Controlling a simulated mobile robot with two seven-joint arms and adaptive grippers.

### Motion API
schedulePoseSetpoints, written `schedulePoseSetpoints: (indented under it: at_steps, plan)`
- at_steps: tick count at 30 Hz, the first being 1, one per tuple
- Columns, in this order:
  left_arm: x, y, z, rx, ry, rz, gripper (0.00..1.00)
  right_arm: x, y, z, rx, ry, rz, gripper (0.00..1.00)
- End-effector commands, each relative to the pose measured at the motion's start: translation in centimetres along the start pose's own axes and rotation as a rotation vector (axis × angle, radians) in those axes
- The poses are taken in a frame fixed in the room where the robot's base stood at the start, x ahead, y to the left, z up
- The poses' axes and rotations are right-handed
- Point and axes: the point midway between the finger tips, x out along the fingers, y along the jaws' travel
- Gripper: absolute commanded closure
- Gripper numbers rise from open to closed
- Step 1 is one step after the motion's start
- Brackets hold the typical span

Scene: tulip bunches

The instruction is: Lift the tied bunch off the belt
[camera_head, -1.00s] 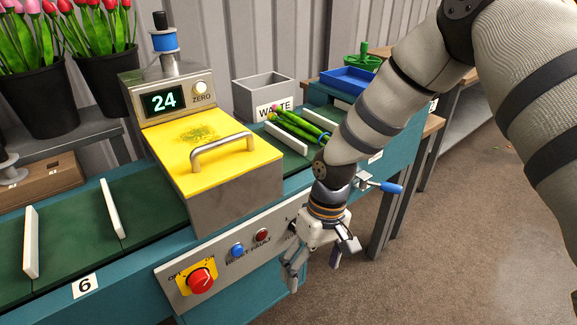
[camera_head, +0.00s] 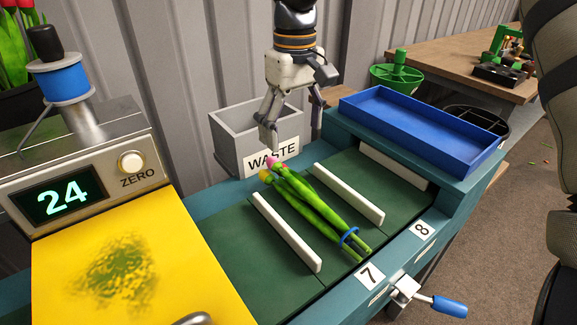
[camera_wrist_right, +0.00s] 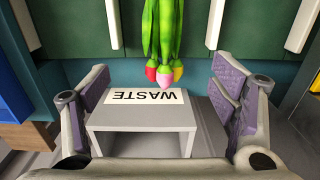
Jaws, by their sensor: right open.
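The tied bunch (camera_head: 312,207) lies on the green belt (camera_head: 235,240) between two white dividers, by the number 7. Its stems point toward the near edge, with a blue tie (camera_head: 349,236) around them. Its pink and yellow heads point toward the waste bin. My right gripper (camera_head: 293,140) is open and empty, pointing down above the waste bin's front, just beyond the heads. In the right wrist view the bunch (camera_wrist_right: 162,35) hangs in from the top, its red, yellow and pink heads between and ahead of the spread fingers (camera_wrist_right: 160,100). The tie is out of that view.
A grey waste bin (camera_head: 228,133) stands behind the belt. A blue tray (camera_head: 420,128) sits at the belt's right end. The yellow-lidded scale (camera_head: 170,240) reading 24 is at the left. A blue-handled lever (camera_head: 448,307) sticks out at the front.

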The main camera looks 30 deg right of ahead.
Motion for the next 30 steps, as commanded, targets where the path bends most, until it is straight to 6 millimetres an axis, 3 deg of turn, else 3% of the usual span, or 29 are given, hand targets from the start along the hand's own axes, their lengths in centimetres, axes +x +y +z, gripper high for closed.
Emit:
schedulePoseSetpoints:
  at_steps: [2, 9, 14, 21, 29, 30]
  plan:
    - [0.0, 0.0, 0.1, -0.001, -0.003, -0.001, 0.51, 0.1, 0.1, 0.0, 0.001, -0.001, 0.002, 0.21]
    - [0.4, -0.1, 0.4, -0.001, -0.017, -0.001, 0.51, 5.2, 0.1, 0.1, 0.002, -0.007, 0.000, 0.21]
    - [0.5, -0.1, 0.5, -0.001, -0.019, -0.001, 0.51, 7.2, 0.0, 0.1, 0.001, -0.002, 0.001, 0.21]
    - [0.8, -0.1, 0.6, -0.001, -0.026, -0.001, 0.51, 11.5, -0.6, 0.5, 0.002, -0.003, 0.001, 0.21]
    - [0.8, -0.1, 0.6, -0.001, -0.025, -0.001, 0.51, 11.8, -0.6, 0.4, 0.001, 0.004, 0.002, 0.21]
    - [0.8, -0.1, 0.6, -0.001, -0.025, -0.001, 0.51, 11.8, -0.6, 0.4, 0.001, 0.004, 0.003, 0.28]
